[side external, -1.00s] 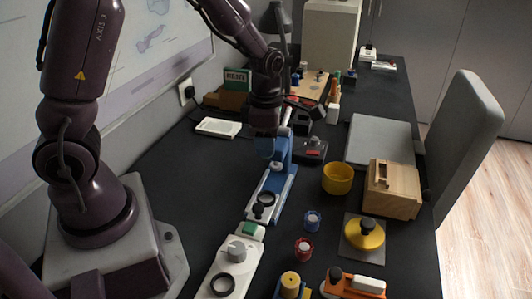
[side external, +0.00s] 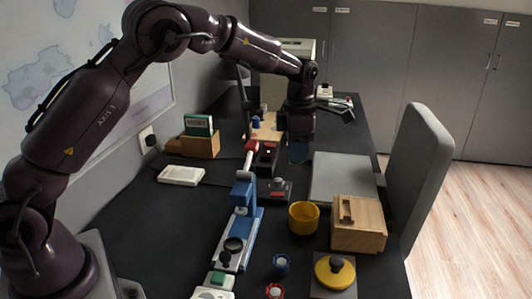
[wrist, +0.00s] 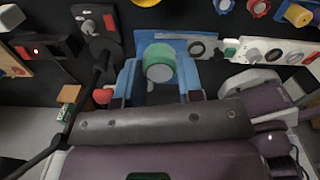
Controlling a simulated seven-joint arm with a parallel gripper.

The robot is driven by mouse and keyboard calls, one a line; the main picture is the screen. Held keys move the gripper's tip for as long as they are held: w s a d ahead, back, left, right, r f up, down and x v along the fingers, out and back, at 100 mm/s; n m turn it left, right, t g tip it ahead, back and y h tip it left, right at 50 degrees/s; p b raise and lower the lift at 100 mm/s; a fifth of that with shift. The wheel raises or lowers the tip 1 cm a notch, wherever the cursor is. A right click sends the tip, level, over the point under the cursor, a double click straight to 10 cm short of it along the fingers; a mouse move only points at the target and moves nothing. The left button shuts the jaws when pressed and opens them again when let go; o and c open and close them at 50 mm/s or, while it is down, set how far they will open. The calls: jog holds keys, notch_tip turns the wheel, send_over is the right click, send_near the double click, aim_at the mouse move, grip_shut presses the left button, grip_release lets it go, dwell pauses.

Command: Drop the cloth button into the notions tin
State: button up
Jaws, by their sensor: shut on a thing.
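The open yellow tin (side external: 304,217), which I take for the notions tin, stands on the dark table, right of the blue press (side external: 240,215). Its edge shows at the top of the wrist view (wrist: 146,3). Its inside is mostly hidden.
A wooden box (side external: 358,224) stands right of the tin, and a yellow knobbed lid-like piece (side external: 335,271) is in front. A black block with a red label (side external: 279,190) is behind the tin.

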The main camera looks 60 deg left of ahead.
jog(key=w+d+f, duration=0.1)
jog(key=w+f, duration=0.2)
jog(key=f, duration=0.8)
jog(key=shift+w+d+f, duration=0.35)
jog(key=o, duration=1)
notch_tip(320, 180, up, 13)
